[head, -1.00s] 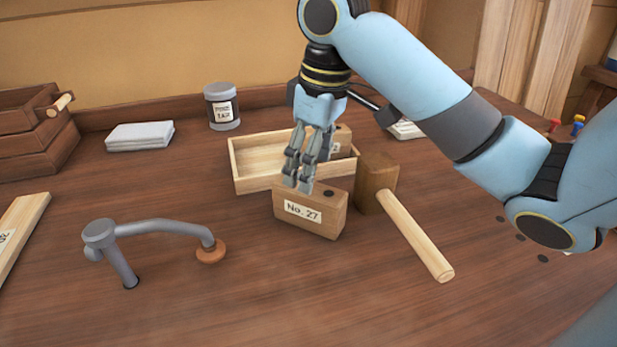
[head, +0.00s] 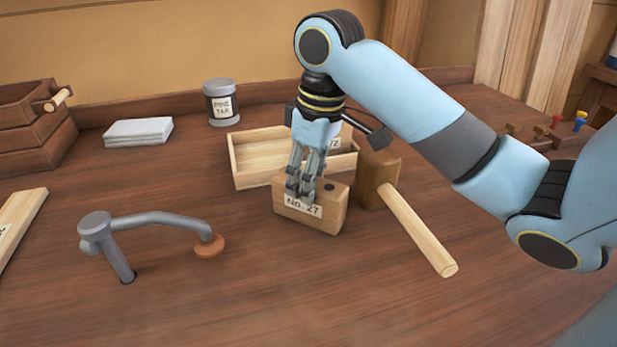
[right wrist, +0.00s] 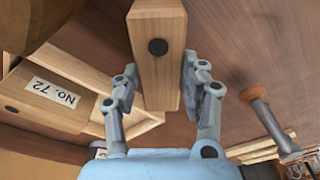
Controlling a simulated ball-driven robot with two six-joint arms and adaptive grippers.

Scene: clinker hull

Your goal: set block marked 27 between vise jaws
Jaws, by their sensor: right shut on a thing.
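The wooden block marked 27 (head: 330,214) stands on the bench near the middle, its label facing me and a dark round spot on top. My right gripper (head: 304,188) reaches down from above and is shut on this block, its fingers on either side and partly over the label. In the right wrist view the block (right wrist: 157,65) shows between the two fingers (right wrist: 157,90). A second block, marked 72 (right wrist: 45,98), is at the tray; in the head view it is mostly hidden behind my gripper. No vise jaws can be made out. My left gripper is not in view.
A wooden tray (head: 240,172) lies right behind the block, and a mallet (head: 415,228) close to its right. A grey hooked holdfast (head: 160,219) stands at the left. A tar can (head: 221,103) and folded cloth (head: 139,131) are at the back. The front bench is clear.

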